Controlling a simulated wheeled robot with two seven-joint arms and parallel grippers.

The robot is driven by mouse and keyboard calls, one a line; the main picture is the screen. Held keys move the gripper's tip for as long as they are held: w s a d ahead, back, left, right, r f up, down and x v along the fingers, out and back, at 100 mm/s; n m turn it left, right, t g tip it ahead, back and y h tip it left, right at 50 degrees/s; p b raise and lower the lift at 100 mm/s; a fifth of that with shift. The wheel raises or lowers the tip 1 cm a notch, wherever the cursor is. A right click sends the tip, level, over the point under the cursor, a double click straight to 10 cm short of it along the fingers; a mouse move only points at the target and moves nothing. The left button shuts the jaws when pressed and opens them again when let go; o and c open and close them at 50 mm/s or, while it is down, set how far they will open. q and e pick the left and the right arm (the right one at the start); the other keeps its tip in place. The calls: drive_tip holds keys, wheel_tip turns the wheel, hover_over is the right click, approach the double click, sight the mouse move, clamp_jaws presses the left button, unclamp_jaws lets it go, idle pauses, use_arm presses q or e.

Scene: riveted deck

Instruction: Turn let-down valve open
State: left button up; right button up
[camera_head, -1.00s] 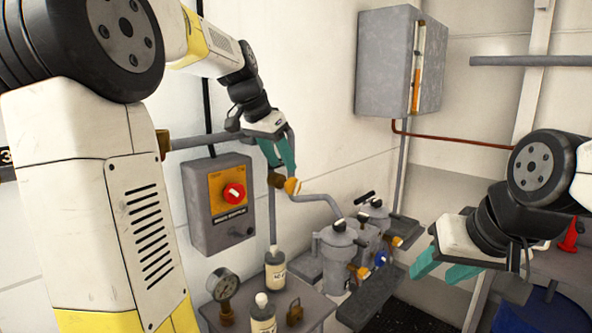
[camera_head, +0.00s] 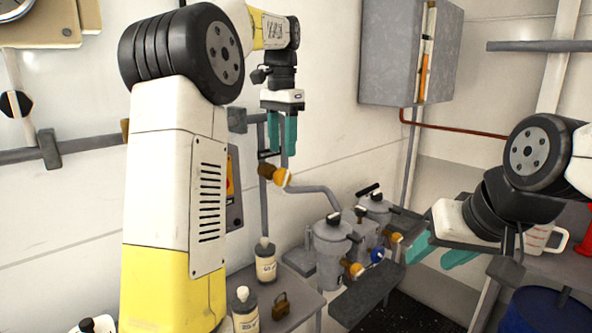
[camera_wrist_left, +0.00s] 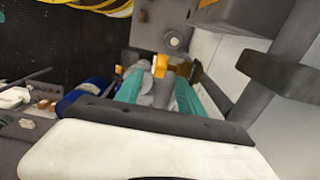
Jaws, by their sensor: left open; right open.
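A brass valve with a yellow knob (camera_head: 282,177) sits on the grey wall piping; no readable label shows which valve is the let-down valve. My left gripper (camera_head: 282,150) is open and points down, with its teal fingertips just above this valve in the head view. In the left wrist view, a yellow knob (camera_wrist_left: 160,66) shows beyond and between the open fingers (camera_wrist_left: 160,82); contact cannot be told. Other valves with yellow knobs (camera_head: 356,270) and a blue knob (camera_head: 377,255) are by the grey canisters (camera_head: 331,250). My right gripper (camera_head: 433,256) is open and empty at the right.
A small table (camera_head: 300,296) holds bottles (camera_head: 266,265) and a brass padlock (camera_head: 281,304). A grey cabinet (camera_head: 390,55) hangs on the wall. A blue drum (camera_head: 540,312) and a measuring jug (camera_head: 541,239) are at the right. My left arm partly hides a switch box (camera_head: 235,205).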

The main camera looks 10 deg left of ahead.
sight(282, 169)
use_arm(q)
wheel_tip(282, 169, down, 7)
drive_tip(key=shift+f, duration=0.2)
idle(0.3)
clamp_jaws()
